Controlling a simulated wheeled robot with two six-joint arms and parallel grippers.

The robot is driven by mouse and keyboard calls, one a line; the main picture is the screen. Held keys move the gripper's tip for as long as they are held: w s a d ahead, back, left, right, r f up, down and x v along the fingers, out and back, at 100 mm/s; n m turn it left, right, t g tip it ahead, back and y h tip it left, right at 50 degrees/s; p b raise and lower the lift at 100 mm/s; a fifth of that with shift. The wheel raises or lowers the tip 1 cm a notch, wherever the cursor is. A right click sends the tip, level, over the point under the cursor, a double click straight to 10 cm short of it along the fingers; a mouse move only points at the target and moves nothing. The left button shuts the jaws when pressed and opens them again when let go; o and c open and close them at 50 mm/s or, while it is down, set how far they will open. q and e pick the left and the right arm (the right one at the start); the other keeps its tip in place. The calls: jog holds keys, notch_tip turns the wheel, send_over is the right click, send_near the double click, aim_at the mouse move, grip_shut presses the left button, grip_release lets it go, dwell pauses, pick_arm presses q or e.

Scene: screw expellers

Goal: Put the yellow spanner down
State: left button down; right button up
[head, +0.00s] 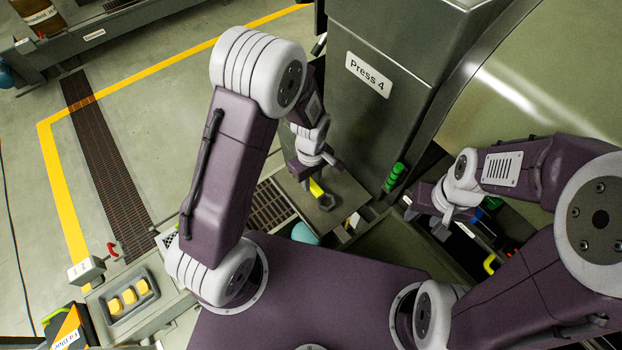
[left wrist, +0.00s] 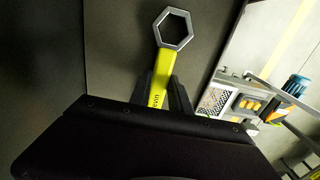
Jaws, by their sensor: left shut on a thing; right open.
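The yellow spanner (head: 317,188) is in my left gripper (head: 310,183), in the middle of the head view. Its grey hexagonal ring end (head: 327,202) points out past the fingers, over a grey-brown flat surface (head: 347,196). In the left wrist view the spanner's yellow shaft (left wrist: 158,92) sits between the two dark fingers (left wrist: 158,97), with the ring end (left wrist: 173,28) beyond. I cannot tell whether the spanner touches the surface. My right gripper (head: 440,222) is open at the right of the head view, near several coloured handles.
The press housing labelled Press 4 (head: 368,75) rises behind the flat surface. Green knobs (head: 394,177) stand beside it. A yellow-handled thing (head: 489,264) lies at the right. A panel with yellow buttons (head: 130,296) is at the lower left. Open floor (head: 165,105) lies to the left.

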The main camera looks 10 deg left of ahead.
pick_arm(q)
jog(key=shift+f, duration=0.15)
jog(key=c, duration=1.2)
grip_release()
jog(key=shift+s, duration=0.1)
